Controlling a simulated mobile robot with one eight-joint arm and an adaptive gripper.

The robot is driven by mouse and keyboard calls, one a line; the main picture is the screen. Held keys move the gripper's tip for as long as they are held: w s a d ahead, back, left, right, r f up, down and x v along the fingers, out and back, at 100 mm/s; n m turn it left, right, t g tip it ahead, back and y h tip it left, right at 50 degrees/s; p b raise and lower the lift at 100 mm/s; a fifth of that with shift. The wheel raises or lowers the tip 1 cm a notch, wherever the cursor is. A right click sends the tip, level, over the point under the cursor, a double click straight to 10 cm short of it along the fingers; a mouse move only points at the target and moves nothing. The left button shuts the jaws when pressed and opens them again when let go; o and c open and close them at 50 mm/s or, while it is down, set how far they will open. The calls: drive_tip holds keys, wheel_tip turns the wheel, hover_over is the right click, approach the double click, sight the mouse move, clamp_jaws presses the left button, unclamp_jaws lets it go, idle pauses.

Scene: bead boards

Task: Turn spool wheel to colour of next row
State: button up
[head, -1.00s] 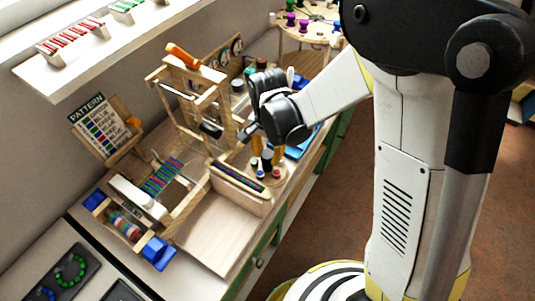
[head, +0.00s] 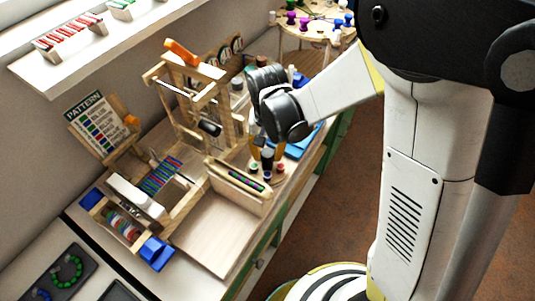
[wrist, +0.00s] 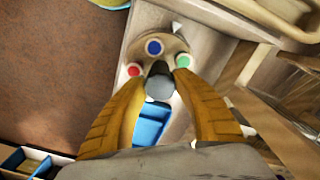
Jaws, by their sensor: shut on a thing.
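The spool wheel (wrist: 158,30) is a round wooden disc with a blue spool (wrist: 154,47), a red spool (wrist: 134,70) and a green spool (wrist: 183,61). A small white pointer (wrist: 177,27) lies at its rim, between the blue and green spools and off-centre from both. My gripper (wrist: 160,88) has its two tan fingers shut on the dark centre knob (wrist: 160,68). In the head view the wheel's spools show below my gripper (head: 266,150). The pattern board (head: 97,124) stands at the left with coloured rows, too small to read surely.
A bead loom (head: 160,178) with striped beadwork stands left of the wheel, and a narrow bead tray (head: 240,180) beside it. A wooden frame with an orange handle (head: 180,50) rises behind. A blue tray (wrist: 150,125) lies beyond the wheel.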

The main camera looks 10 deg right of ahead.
drive_tip(key=n, duration=0.4)
drive_tip(key=shift+n+b, duration=0.3)
drive_tip(key=shift+b, duration=0.1)
drive_tip(key=shift+n, duration=1.9)
drive_tip(key=o, duration=1.2)
wheel_tip(320, 180, up, 12)
